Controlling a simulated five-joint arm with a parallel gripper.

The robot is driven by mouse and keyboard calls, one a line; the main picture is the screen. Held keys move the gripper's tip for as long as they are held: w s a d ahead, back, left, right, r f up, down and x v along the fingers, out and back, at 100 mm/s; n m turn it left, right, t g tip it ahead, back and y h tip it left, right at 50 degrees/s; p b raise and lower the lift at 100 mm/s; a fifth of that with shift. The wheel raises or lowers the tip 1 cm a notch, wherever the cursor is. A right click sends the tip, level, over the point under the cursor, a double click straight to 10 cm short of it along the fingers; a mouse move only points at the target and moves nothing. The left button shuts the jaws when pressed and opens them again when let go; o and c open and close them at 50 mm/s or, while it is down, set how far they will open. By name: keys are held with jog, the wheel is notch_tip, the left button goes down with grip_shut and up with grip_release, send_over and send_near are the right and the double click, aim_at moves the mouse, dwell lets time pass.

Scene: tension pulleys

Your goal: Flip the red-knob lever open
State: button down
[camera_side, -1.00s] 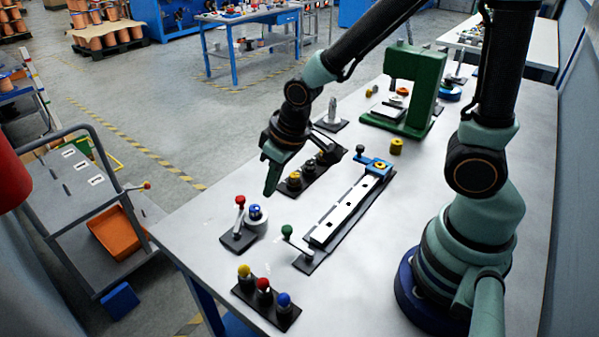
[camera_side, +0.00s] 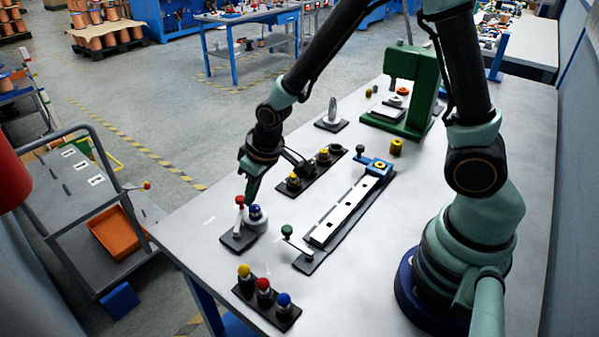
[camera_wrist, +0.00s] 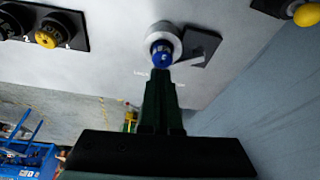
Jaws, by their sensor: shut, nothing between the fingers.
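The red-knob lever (camera_side: 239,215) stands upright on a dark base plate (camera_side: 238,243) near the table's left edge in the side view. A white round pulley with a blue cap (camera_side: 256,214) sits right beside it on the same plate. In the wrist view the blue cap (camera_wrist: 161,55) lies just beyond my fingertips, and the plate (camera_wrist: 203,48) shows to its right; the red knob cannot be made out there. My gripper (camera_side: 250,198) is shut and empty, pointing down close above the blue cap and the red knob. Whether it touches either one I cannot tell.
A block with yellow, red and blue knobs (camera_side: 265,298) is in front. A dark plate with yellow-topped dials (camera_side: 310,172) is behind. Bare table lies left of the dials.

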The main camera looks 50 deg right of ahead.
aim_at(237, 200)
jog(key=shift+w+a+n, duration=0.1)
jog(key=shift+w+n, duration=0.4)
jog(key=shift+n, duration=0.5)
jog(key=shift+w+a+n, duration=0.1)
jog(key=shift+w+n, duration=0.15)
jog(key=shift+n, duration=0.15)
jog(key=shift+w+a, duration=0.5)
jog(key=shift+w, duration=0.4)
jog(key=shift+w+a+f, duration=0.1)
jog(key=shift+w+a, duration=0.5)
jog(key=shift+a, duration=0.1)
jog(key=shift+w+a, duration=0.15)
